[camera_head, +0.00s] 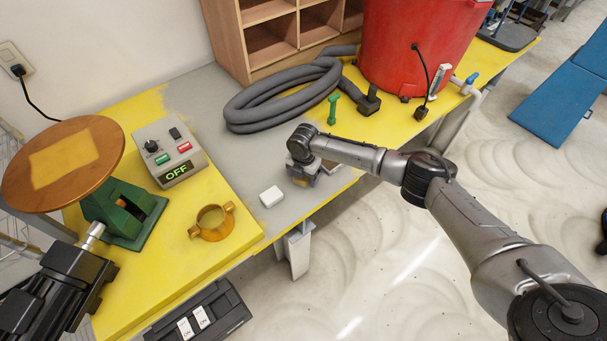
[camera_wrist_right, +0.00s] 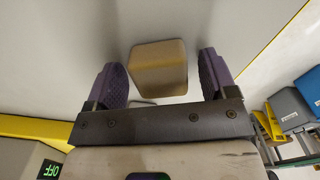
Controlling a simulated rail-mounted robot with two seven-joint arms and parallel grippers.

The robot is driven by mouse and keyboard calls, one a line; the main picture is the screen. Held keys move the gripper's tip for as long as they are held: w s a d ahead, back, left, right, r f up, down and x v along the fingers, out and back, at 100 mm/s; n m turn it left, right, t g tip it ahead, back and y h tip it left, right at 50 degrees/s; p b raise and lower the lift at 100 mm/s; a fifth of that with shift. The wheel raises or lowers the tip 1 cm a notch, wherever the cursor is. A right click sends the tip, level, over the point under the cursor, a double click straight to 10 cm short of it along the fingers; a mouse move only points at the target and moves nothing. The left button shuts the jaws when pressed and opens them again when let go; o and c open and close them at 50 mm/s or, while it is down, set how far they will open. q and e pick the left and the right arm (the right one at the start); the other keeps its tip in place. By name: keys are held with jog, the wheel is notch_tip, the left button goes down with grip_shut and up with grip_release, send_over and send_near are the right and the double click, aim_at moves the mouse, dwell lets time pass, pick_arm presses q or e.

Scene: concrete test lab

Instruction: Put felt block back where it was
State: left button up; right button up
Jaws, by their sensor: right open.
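A tan block (camera_wrist_right: 158,68), apparently the felt block, stands between the purple-padded fingers of my right gripper (camera_wrist_right: 165,80) in the right wrist view. A gap shows between the block and the right-hand finger. The left-hand finger is close to its other side, and I cannot tell if they touch. In the head view my right gripper (camera_head: 303,176) points down over the grey strip of the bench and is open. It hides most of the block there. My left gripper is not in view.
A white block (camera_head: 271,196) lies just left of the right gripper. A grey hose (camera_head: 270,108), a green dumbbell-shaped piece (camera_head: 333,109) and a red bucket (camera_head: 414,45) stand behind. A control box (camera_head: 170,152) reading OFF and a brass ring (camera_head: 211,223) are left. The bench's front edge is close.

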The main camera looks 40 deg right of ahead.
notch_tip(320, 180, up, 12)
jog(key=p, duration=0.1)
jog(key=shift+m+y, duration=0.5)
jog(key=shift+m, duration=0.4)
jog(key=s+a+f, duration=0.2)
jog(key=a, duration=0.2)
jog(key=s+a+f, duration=0.5)
jog(key=a+f, duration=0.1)
jog(key=a, duration=0.1)
jog(key=shift+s+a+f, duration=0.25)
jog(key=shift+a, duration=0.05)
jog(key=s+a+f+m+t, duration=0.1)
jog(key=s+a+m, duration=0.2)
jog(key=s, duration=0.3)
jog(key=s+a+f+m+t+y, duration=0.1)
jog(key=s+a+m, duration=0.25)
jog(key=s, duration=0.25)
jog(key=s+a+f+m+t, duration=0.1)
jog(key=s+a+f+m, duration=0.1)
jog(key=s+m, duration=0.3)
jog(key=s+d+r+m+h, duration=0.1)
jog(key=s+d+m, duration=0.2)
jog(key=s, duration=0.3)
jog(key=s+d+r+m, duration=0.2)
jog(key=s+m, duration=0.2)
jog(key=s, duration=0.1)
jog(key=shift+s+d+t+h, duration=0.3)
jog(key=shift+s+d+h, duration=0.05)
jog(key=shift+d+h, duration=0.05)
